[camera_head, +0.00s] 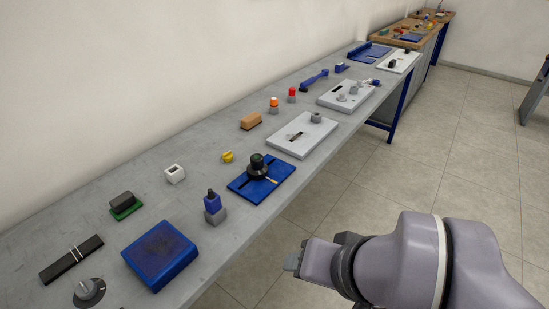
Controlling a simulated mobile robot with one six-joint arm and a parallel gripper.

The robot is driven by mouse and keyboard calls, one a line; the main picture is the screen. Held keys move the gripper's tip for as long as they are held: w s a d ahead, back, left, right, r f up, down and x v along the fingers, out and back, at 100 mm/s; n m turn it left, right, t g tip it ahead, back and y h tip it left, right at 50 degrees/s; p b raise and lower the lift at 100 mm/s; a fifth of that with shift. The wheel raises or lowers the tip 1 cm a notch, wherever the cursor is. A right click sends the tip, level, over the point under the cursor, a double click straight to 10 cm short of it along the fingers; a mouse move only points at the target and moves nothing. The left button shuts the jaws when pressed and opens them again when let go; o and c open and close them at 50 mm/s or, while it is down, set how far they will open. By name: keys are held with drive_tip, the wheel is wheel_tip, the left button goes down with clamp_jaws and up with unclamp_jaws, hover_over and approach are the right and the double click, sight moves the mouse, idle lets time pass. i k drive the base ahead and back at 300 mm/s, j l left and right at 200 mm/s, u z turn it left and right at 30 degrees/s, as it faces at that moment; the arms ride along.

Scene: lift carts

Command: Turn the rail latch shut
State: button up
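No part is plainly marked as the rail latch, and I cannot tell for sure which one it is. A blue plate (283,169) lies near the table's front edge. It carries a black round knob (258,168) with a small orange-tan piece beside it, over a dark slot. Beyond it, a white plate (289,148) has a dark slot and a grey round knob (316,117). My gripper (292,262) is low in the picture, over the floor and in front of the table, apart from all these parts. Its finger opening cannot be made out.
The grey table (130,180) runs from lower left to upper right along the wall. A blue box (160,253), a blue-and-grey block (213,207) and a grey dial (89,291) stand at the near end. Another white plate (366,97) lies farther along.

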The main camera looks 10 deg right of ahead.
sight(228, 158)
drive_tip(key=i+u, duration=0.2)
drive_tip(key=i, duration=0.35)
drive_tip(key=i+l+u, duration=0.15)
drive_tip(key=i, duration=0.35)
